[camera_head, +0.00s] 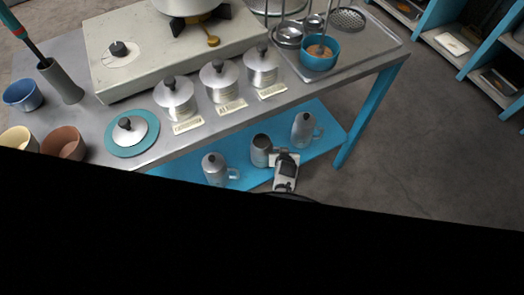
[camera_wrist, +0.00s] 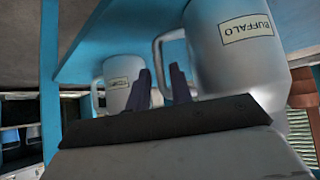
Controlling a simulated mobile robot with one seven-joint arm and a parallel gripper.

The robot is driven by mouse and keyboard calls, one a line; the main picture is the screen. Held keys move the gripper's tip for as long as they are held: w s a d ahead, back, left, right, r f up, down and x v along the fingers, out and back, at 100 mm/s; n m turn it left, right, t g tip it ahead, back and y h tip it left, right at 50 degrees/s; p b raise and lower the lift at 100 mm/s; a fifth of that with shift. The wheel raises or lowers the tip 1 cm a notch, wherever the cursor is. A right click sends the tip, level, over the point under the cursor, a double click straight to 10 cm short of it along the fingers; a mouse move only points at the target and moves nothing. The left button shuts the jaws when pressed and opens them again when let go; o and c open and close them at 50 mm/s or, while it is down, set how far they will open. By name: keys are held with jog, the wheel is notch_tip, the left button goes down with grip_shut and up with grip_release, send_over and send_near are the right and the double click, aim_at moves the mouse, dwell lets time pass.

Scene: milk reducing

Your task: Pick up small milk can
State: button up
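Several small metal milk cans with side handles stand on the blue lower shelf. In the head view these are a left can (camera_head: 214,170), a middle can (camera_head: 261,151) and a right can (camera_head: 303,129). My gripper (camera_head: 284,153) is at the middle can's right side. In the wrist view my gripper (camera_wrist: 159,72) has its two dark fingers apart, with nothing visibly held. A near can labelled BUFFALO (camera_wrist: 240,60) is at upper right, its handle close to the right finger. A farther labelled can (camera_wrist: 118,80) is behind the left finger. Whether the fingers touch anything is unclear.
The blue shelf (camera_head: 180,177) lies under a metal table with a blue leg (camera_head: 365,120). Lidded pots (camera_head: 220,82), a stove (camera_head: 125,55) and bowls stand on the table. Blue shelving (camera_head: 465,45) is at right. Black covers the head view's bottom.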

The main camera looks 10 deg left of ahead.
grip_shut()
dwell(1.0)
jog(key=shift+w+r, duration=0.1)
jog(key=shift+w, duration=0.05)
